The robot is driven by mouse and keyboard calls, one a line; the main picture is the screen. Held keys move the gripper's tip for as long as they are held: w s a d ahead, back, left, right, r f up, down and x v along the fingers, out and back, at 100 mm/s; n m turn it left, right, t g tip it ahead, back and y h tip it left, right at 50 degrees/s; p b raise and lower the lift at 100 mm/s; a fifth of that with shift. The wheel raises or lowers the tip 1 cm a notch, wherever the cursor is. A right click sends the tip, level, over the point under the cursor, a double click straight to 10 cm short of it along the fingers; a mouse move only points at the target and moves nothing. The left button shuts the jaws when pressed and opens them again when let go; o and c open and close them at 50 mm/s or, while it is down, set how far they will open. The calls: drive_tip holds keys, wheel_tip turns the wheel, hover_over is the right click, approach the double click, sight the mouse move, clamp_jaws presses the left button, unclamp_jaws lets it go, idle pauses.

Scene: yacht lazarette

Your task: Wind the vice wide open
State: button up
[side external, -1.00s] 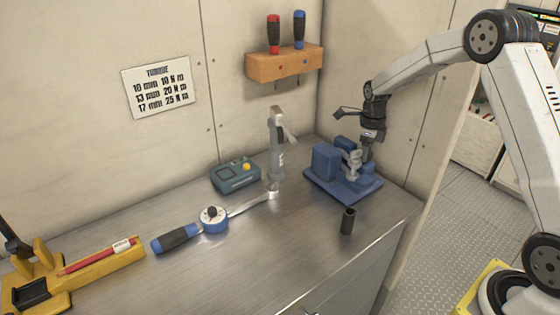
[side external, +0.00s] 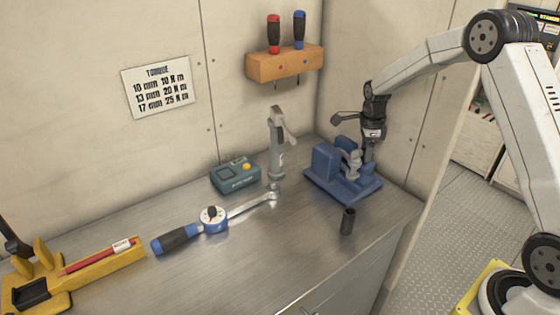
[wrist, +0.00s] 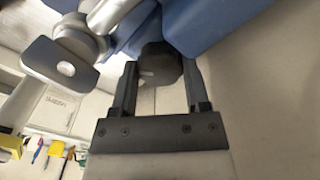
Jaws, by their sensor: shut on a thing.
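The blue vice (side external: 318,182) stands on the bench at the right, near the wall corner. A grey metal piece with a hole (side external: 351,163) sits at its jaws; it also shows in the wrist view (wrist: 62,60). I cannot tell whether the jaws touch it. My gripper (side external: 368,154) points down at the right side of the vice. In the wrist view my gripper's two fingers (wrist: 161,82) are shut on a dark knob (wrist: 160,66) beside the blue vice body (wrist: 210,22). The knob is hidden in the side view. The jaw gap is not clear.
A black socket (side external: 348,221) stands in front of the vice. A grey upright tool (side external: 277,145), a teal box (side external: 236,175) and a torque wrench (side external: 213,219) are to the left. A wooden screwdriver rack (side external: 285,64) hangs above. The front middle of the bench is clear.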

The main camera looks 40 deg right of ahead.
drive_tip(key=shift+r+n, duration=0.1)
drive_tip(key=shift+n, duration=1.4)
drive_tip(key=o, duration=1)
drive_tip(key=shift+m, duration=0.3)
